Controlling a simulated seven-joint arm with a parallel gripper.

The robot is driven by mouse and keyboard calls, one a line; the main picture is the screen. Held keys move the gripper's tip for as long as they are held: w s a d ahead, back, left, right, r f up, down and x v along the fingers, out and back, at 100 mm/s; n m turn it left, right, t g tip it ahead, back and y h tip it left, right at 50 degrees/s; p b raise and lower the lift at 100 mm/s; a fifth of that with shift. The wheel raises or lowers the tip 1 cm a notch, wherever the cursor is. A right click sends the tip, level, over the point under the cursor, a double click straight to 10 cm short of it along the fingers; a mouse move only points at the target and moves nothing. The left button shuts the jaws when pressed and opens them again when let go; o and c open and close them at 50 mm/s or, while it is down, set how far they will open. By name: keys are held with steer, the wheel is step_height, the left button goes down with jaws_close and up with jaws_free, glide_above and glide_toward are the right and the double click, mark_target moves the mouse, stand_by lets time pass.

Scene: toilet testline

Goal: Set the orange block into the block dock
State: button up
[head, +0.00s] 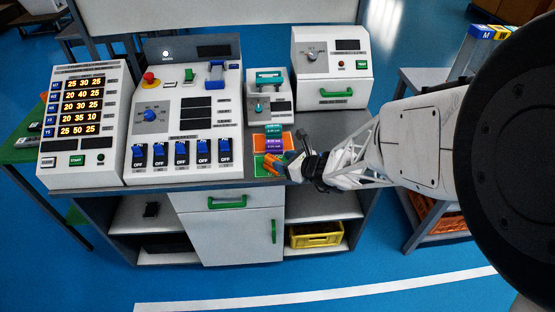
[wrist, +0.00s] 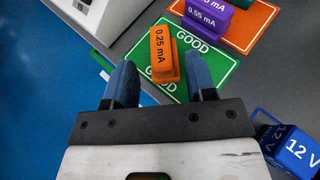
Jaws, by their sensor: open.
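The orange block (wrist: 163,55), marked 0.25 mA, stands on a green mat (wrist: 216,72) lettered GOOD. In the head view the orange block (head: 269,166) is at the bench's front edge, partly hidden by my gripper. My gripper (wrist: 159,62) is open, its two blue fingers on either side of the block's near end. I cannot tell whether they touch it. In the head view my gripper (head: 297,167) comes in from the right. A small white unit (head: 283,117) with teal parts stands behind the mats; I cannot tell whether it is the block dock.
A purple block (wrist: 205,18) stands on an orange mat (wrist: 262,22) beyond the green one. A teal block (head: 273,129) is behind it. A blue 12 V block (wrist: 296,152) lies right of my gripper. White switch panels (head: 190,111) fill the bench's left; a white box (head: 331,74) stands back right.

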steer(key=v, duration=0.7)
steer(key=shift+r, duration=0.1)
stand_by(0.6)
steer(key=s+a+r+n+g+h, duration=0.1)
steer(key=s+a+r+n+g, duration=0.15)
steer(key=s+r+n, duration=0.4)
steer(key=s+a+r+n+g, duration=0.1)
steer(key=s+r+n+g, duration=0.35)
steer(key=r+n, duration=0.3)
steer(key=s+d+r+n+h, duration=0.8)
steer(key=s+d+r+n, duration=0.1)
steer(key=s+n, duration=0.3)
steer(key=shift+s+d+r+n+h, duration=0.15)
steer(key=shift+s+r+n+h, duration=0.25)
steer(key=shift+r, duration=0.15)
steer(key=shift+o, duration=0.4)
